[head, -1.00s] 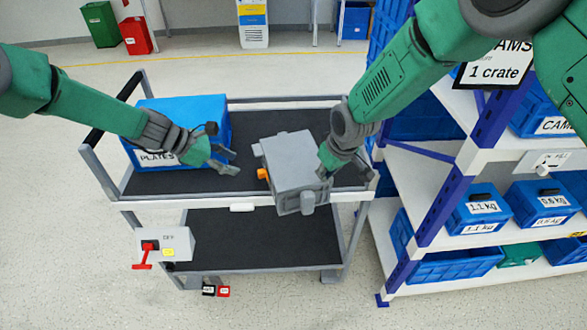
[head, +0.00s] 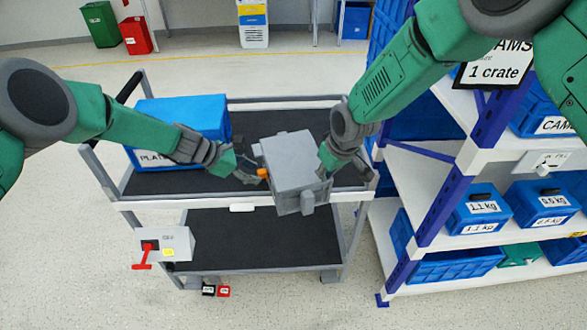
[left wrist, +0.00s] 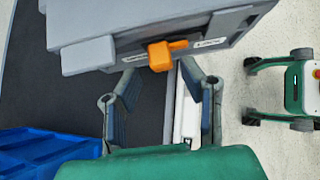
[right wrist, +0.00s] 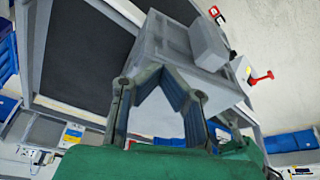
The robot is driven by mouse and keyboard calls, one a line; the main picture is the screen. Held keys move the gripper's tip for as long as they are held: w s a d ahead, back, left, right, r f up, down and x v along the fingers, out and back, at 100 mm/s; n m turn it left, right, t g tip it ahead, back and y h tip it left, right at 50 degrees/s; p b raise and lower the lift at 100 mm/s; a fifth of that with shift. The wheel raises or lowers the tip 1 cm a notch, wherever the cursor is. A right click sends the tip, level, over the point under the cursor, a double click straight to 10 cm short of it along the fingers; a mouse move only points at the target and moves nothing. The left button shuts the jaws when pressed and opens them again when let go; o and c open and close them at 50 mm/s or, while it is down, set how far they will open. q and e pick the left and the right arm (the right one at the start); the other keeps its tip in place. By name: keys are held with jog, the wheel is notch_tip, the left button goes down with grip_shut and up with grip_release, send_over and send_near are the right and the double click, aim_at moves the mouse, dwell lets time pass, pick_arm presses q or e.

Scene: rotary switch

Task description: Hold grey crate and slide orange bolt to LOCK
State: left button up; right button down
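The grey crate (head: 292,160) sits at the right of the cart's top deck, turned at an angle. An orange bolt (head: 262,173) sticks out of its left side. In the left wrist view the bolt (left wrist: 165,53) lies between two small labels too small to read surely. My left gripper (head: 250,170) is open and empty just left of the bolt; in the left wrist view its fingers (left wrist: 160,90) stand apart below the bolt, not touching it. My right gripper (head: 326,163) is at the crate's right side; its fingertips (right wrist: 158,70) close together against the crate, contact partly hidden.
A blue PLATES crate (head: 185,120) stands on the cart's left part, behind my left arm. The cart (head: 130,203) has a raised rail and a red-handled switch box (head: 165,245) at its front left. A shelf rack (head: 425,235) with blue bins stands close on the right.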

pick_arm(q)
grip_shut()
pick_arm(e)
jog(key=shift+f, duration=0.1)
pick_arm(q)
jog(key=shift+s+d+f, duration=0.1)
jog(key=shift+s+d, duration=0.05)
jog(key=shift+s, duration=0.5)
jog(key=shift+s+d, duration=0.1)
jog(key=shift+s, duration=0.2)
jog(key=shift+s+d, duration=0.1)
jog(key=shift+s, duration=0.35)
jog(key=shift+o, duration=1)
grip_release()
jog(key=shift+v, duration=2.55)
